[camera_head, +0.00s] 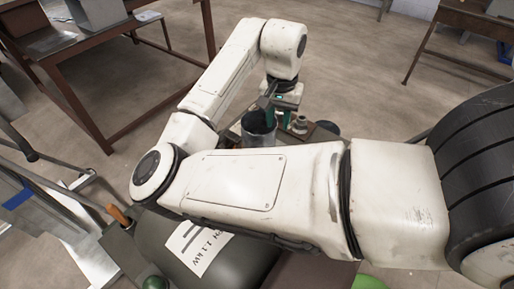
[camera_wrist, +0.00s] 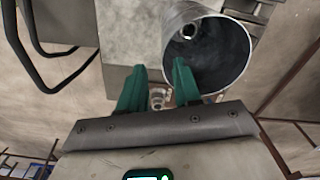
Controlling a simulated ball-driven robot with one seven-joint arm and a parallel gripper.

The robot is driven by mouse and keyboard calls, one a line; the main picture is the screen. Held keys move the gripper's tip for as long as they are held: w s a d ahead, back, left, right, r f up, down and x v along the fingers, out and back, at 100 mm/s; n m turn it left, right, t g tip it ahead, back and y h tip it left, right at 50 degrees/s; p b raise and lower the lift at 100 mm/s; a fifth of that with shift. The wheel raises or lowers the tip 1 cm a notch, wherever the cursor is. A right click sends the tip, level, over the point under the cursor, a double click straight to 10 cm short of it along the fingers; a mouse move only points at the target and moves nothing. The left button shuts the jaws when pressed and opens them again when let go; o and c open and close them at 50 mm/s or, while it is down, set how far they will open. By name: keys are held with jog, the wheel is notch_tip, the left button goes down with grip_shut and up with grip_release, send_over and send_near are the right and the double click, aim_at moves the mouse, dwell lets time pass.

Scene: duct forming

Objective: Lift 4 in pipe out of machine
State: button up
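The pipe (camera_head: 258,135) is a grey metal cylinder with an open, dark upper end, partly hidden by my arm in the head view. In the wrist view the pipe (camera_wrist: 233,42) is at upper right, its open mouth facing the camera and a small round fitting visible inside. My gripper (camera_wrist: 160,66) has two green fingers spread apart. The left finger is outside the pipe's rim and the right finger overlaps the mouth, so the near wall appears between the tips. Contact cannot be told. My gripper (camera_head: 276,113) also shows beside the pipe's right side in the head view.
A machine body (camera_head: 245,262) with a white "1.1 kW" label (camera_head: 197,243) lies below my arm. A small metal fitting (camera_head: 300,124) stands right of the pipe. A brown-framed table (camera_head: 95,40) is at upper left, another desk (camera_head: 460,22) at upper right. Open floor lies between.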

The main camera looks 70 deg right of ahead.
aim_at(275, 134)
jog(key=shift+w+d+f+p, duration=0.1)
jog(key=shift+w+f+p, duration=0.1)
jog(key=shift+f, duration=1.3)
jog(key=shift+w+f+p, duration=0.1)
jog(key=shift+f+p, duration=0.1)
jog(key=shift+f, duration=1.25)
grip_shut()
